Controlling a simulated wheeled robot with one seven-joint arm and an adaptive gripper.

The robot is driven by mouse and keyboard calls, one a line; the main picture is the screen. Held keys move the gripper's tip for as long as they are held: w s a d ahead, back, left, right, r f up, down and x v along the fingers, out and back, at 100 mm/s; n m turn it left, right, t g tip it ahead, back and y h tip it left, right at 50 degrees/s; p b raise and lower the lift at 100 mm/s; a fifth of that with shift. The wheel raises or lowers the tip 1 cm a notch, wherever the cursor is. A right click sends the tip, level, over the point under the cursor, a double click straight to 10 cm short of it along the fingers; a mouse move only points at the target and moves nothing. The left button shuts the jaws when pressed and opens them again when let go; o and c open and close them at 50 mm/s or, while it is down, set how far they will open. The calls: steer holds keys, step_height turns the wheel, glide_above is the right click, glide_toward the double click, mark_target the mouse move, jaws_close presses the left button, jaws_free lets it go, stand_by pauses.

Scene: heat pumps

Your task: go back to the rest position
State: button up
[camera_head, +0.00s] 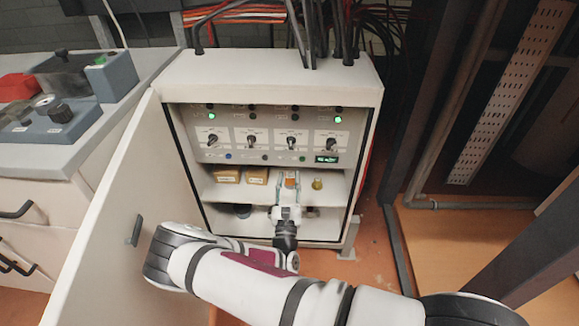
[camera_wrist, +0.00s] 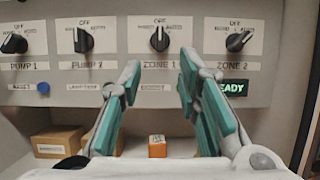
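My gripper (camera_head: 290,187) is in front of the open white cabinet (camera_head: 270,67), at the height of its upper shelf. In the wrist view my gripper (camera_wrist: 160,78) has its two teal-padded fingers spread wide, with nothing held between them. A small orange box (camera_wrist: 157,146) stands on the shelf beyond the gap, apart from the fingers. The control panel (camera_wrist: 160,60) fills the upper wrist view, with several black knobs labelled pump and zone. The Zone 1 knob (camera_wrist: 160,38) points straight up at OFF. A green READY display (camera_wrist: 231,88) is lit.
The cabinet door (camera_head: 118,200) hangs open on the left. Cardboard boxes (camera_head: 228,175) and a yellowish object (camera_head: 317,184) sit on the shelf. A bench with devices (camera_head: 55,115) stands left. A dark metal post (camera_head: 425,90) rises on the right.

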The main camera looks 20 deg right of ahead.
steer(key=shift+v, duration=0.85)
steer(key=shift+r, duration=0.15)
